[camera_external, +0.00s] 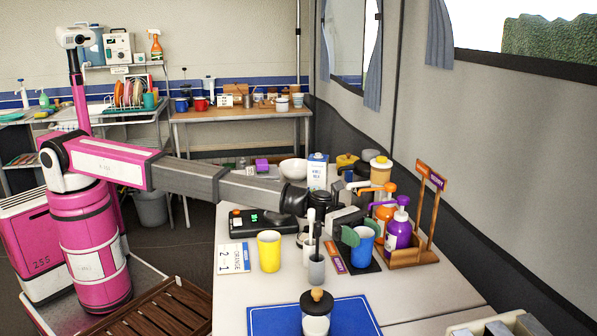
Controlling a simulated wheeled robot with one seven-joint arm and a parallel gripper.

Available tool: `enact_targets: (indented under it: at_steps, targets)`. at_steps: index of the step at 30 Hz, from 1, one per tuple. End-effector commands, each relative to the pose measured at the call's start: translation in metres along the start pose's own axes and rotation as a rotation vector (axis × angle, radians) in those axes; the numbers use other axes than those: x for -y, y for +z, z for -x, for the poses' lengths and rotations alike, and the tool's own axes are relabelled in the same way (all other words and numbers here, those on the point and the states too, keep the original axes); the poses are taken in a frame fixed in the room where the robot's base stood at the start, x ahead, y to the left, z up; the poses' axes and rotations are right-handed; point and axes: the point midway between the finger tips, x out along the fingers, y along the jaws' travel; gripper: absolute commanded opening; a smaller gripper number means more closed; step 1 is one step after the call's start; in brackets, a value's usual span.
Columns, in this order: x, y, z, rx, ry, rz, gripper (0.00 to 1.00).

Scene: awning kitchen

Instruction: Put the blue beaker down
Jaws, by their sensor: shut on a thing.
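The blue beaker (362,249) is upright on the right part of the near table, over a small black pad (373,265). My gripper (361,237) is at the top of the beaker, shut on it. A green finger pad shows against the beaker's upper left side. The far finger is mostly hidden. I cannot tell whether the beaker's base touches the pad or hangs just above it.
A yellow cup (269,251) and a grey holder with white utensils (316,268) stand to the left. A purple pump bottle (398,232) in a wooden rack (414,255) is close on the right. A blue mat (270,322) with a jar (316,315) lies in front.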

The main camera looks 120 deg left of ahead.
Motion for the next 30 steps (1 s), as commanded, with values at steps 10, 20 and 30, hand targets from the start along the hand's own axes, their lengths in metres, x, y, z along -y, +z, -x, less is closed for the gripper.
enact_targets:
  at_steps: [10,20,30]
  targets:
    - [0.000,-0.002,0.000,0.000,0.000,-0.001,0.76]
    - [0.000,-0.002,0.000,0.000,0.000,-0.001,0.85]
    - [0.002,0.001,0.030,-0.001,0.001,0.000,0.85]
